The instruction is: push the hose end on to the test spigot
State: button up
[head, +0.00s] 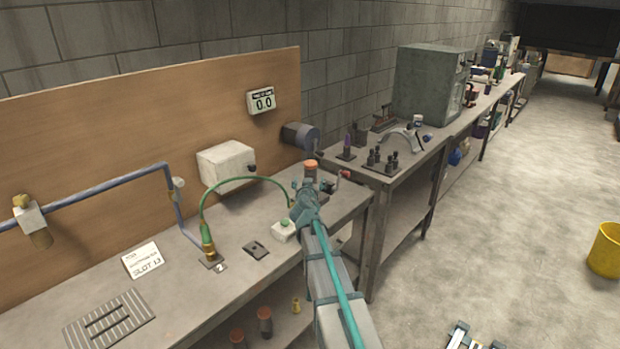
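The green hose (243,181) arches over the bench. Its left end comes down to an upright brass fitting (208,242) on a small plate on the bench; I cannot tell whether this is the test spigot or whether the hose is fully seated there. The hose's right end runs to the area by my gripper (303,192), where it is hidden. My gripper is small in the head view and seen from behind, over the right part of the bench. I cannot tell whether its fingers are open or hold the hose.
A blue pipe (110,182) runs along the wooden backboard (60,130). A slot card (143,260) and grooved mat (110,321) are at left. A second bench (400,180) stands beyond.

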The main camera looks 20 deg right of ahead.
jog(key=v, duration=0.3)
jog(key=shift+s+a, duration=0.1)
jog(key=shift+s, duration=0.3)
